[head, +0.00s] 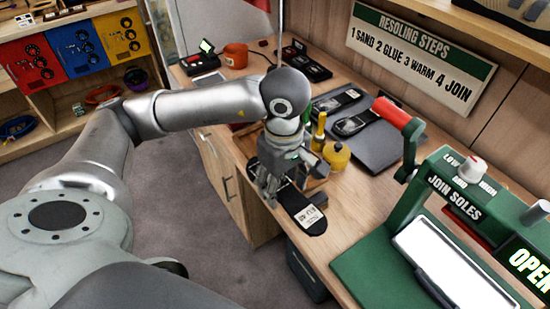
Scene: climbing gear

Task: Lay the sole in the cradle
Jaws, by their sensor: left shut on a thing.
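My left gripper (269,194) is shut on a black sole (292,200) with a pale label near its right end. The sole is held near the front edge of the workbench; I cannot tell how high above it. The green press marked JOIN SOLES (455,188) stands at the right, its display reading OPEN. A pale, flat, rimmed bed (445,250) on its green base looks like the cradle; a dark bar lies along its lower left side. The bed looks empty, and its right part is cut off by the frame. My right gripper is not in view.
A dark mat (377,158) with shoe soles lies behind, beside a yellow pot (336,156). A red-handled lever (398,118) rises from the press. An orange mug (235,56) stands at the far end. Bare bench (350,215) lies between gripper and press.

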